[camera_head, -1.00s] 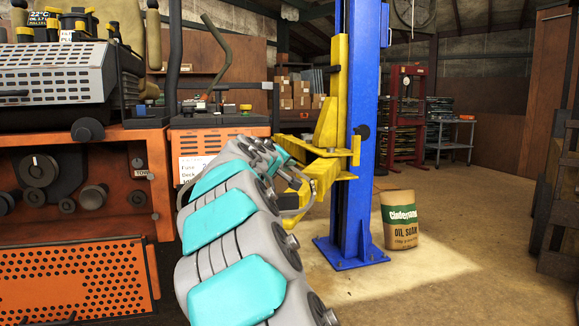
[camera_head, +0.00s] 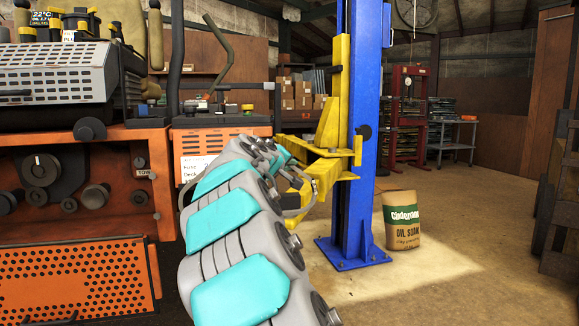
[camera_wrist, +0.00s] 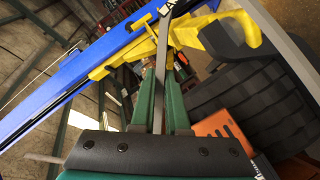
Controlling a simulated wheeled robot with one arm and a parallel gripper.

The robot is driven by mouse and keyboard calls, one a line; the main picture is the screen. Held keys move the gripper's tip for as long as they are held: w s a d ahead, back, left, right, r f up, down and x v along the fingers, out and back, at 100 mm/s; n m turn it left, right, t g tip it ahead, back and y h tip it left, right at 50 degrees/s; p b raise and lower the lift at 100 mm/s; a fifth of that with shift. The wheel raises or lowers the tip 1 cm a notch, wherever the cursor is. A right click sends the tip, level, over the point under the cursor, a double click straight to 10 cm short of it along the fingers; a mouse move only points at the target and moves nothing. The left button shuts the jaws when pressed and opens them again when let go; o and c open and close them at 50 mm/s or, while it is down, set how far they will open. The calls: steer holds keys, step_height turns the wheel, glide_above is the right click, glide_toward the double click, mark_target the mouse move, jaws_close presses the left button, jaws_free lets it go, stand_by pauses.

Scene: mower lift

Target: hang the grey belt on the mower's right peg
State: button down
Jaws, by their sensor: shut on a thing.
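My gripper (camera_wrist: 160,100) has two green fingers, shut on the grey belt (camera_wrist: 160,68). The belt shows in the wrist view as a narrow grey strip with some lettering, running up from between the fingers. In the head view my arm's end and gripper are mostly hidden behind my own arm links. A thin grey curved band (camera_head: 309,203) shows beside the yellow lift arm there; it may be the belt. The orange mower (camera_head: 108,137) fills the left of the head view. Dark round pegs or pulleys (camera_head: 96,197) stick out of its open front. Which one is the right peg, I cannot tell.
A blue lift post (camera_head: 361,140) with a yellow arm (camera_head: 325,175) stands just right of my arm. An oil soak sack (camera_head: 402,222) stands by its base. The mower's perforated orange panel (camera_head: 75,280) is low at left.

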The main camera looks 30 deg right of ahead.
steer(key=shift+w, duration=0.2)
steer(key=shift+w+d, duration=0.15)
steer(key=shift+w, duration=0.2)
steer(key=shift+w+d, duration=0.2)
steer(key=shift+w, duration=0.4)
steer(key=shift+w+d, duration=0.15)
steer(key=shift+w, duration=0.65)
steer(key=shift+f+b, duration=0.35)
steer(key=shift+f, duration=0.2)
steer(key=c, duration=0.8)
jaws_free()
steer(key=shift+c, duration=0.2)
